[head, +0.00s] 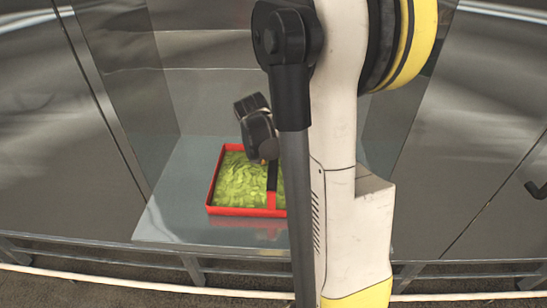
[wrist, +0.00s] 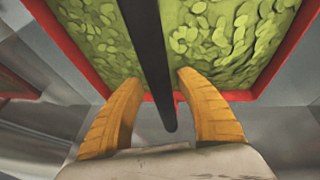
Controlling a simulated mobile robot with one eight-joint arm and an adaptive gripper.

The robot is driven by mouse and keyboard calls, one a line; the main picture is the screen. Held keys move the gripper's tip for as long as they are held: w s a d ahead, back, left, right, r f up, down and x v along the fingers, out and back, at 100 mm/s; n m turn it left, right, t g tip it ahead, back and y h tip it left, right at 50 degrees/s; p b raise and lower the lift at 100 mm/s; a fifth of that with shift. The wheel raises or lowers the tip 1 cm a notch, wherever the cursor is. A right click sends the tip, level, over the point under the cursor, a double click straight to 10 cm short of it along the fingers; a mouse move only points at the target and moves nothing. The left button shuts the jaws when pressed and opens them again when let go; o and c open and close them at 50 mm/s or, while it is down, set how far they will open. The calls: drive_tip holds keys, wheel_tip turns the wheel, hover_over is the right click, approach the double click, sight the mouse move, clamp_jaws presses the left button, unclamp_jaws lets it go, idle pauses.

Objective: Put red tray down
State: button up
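The red tray (head: 248,211) is rectangular and holds green flake-like material (head: 236,180). It looks level on the shiny grey surface (head: 175,215), with its red reflection just below the front rim; any small gap underneath cannot be made out. My arm hides its right side in the head view. A black bar handle (wrist: 145,40) runs across the tray in the wrist view. My gripper (wrist: 157,78) has two orange fingers astride this bar, with narrow gaps on both sides. It is open. In the head view my gripper (head: 266,156) is over the tray's right part.
Clear panels (head: 120,60) and metal walls (head: 60,130) enclose the surface at the left, right and back. A rail (head: 120,262) runs along the front edge. Bare surface shows left of the tray.

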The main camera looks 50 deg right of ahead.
drive_tip(key=p+v, duration=0.4)
drive_tip(key=v, duration=0.8)
drive_tip(key=s+a+r+n+t+y, duration=0.1)
drive_tip(key=s+a+n+t, duration=0.1)
drive_tip(key=a, duration=0.6)
drive_tip(key=s+a+r+n+t+y, duration=0.2)
drive_tip(key=s+a+n, duration=0.1)
drive_tip(key=a, duration=0.6)
drive_tip(key=s+a+r+n+t+y, duration=0.1)
drive_tip(key=a+n, duration=0.3)
drive_tip(key=a, duration=0.5)
drive_tip(key=shift+s+a+r+t+y, duration=0.15)
drive_tip(key=shift+s+r+t+y, duration=0.3)
drive_tip(key=shift+s, duration=0.45)
